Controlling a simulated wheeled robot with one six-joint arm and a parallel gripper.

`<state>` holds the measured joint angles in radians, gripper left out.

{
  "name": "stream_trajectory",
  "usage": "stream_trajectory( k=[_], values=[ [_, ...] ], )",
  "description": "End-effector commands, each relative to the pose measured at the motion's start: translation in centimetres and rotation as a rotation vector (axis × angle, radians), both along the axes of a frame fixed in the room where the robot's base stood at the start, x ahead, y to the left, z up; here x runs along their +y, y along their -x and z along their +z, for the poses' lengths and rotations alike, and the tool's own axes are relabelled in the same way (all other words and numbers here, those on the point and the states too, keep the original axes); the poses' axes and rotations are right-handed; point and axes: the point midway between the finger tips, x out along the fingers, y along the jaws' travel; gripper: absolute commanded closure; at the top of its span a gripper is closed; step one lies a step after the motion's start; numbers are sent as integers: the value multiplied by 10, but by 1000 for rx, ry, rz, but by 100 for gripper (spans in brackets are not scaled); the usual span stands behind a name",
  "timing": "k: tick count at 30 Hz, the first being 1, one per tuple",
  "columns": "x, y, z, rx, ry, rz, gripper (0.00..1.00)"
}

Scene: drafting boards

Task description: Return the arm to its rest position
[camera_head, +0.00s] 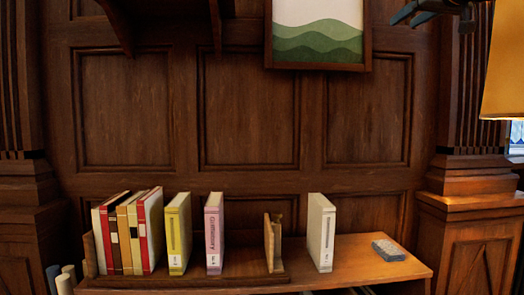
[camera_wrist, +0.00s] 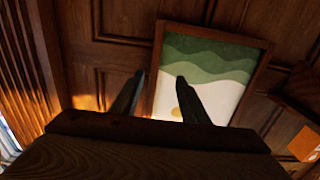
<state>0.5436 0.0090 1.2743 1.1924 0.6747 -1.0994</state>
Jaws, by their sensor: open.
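My gripper (camera_wrist: 158,80) shows in the wrist view with its two dark fingers spread apart and nothing between them. Behind the fingers is the framed picture of green hills on the wall. In the head view, part of my gripper (camera_head: 407,15) shows at the top right edge, high above the shelf and to the right of the picture. The rest of my arm is mostly outside that view.
A wooden shelf (camera_head: 349,259) below carries several upright books, a wooden book rack (camera_head: 203,283), a white book (camera_head: 320,233) and a grey-blue block (camera_head: 388,250). The framed picture (camera_head: 318,33) hangs above. A yellow lampshade (camera_head: 505,66) is close by at the right.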

Motion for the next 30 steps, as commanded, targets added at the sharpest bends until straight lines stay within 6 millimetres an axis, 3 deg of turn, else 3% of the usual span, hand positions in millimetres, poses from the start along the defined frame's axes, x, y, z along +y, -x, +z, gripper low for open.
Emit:
stream_trajectory(
  k=[2,10,14,20,23,26,30],
  values=[
    [1,0,0,0,0,2,59],
    [12,-15,-45,82,-36,10,59],
    [16,-23,-75,137,-57,11,59],
    [27,-33,-137,248,-98,9,59],
    [37,-37,-182,328,-122,8,59],
    [52,-37,-240,433,-148,6,59],
    [80,-26,-334,605,-175,1,59]
  ],
)
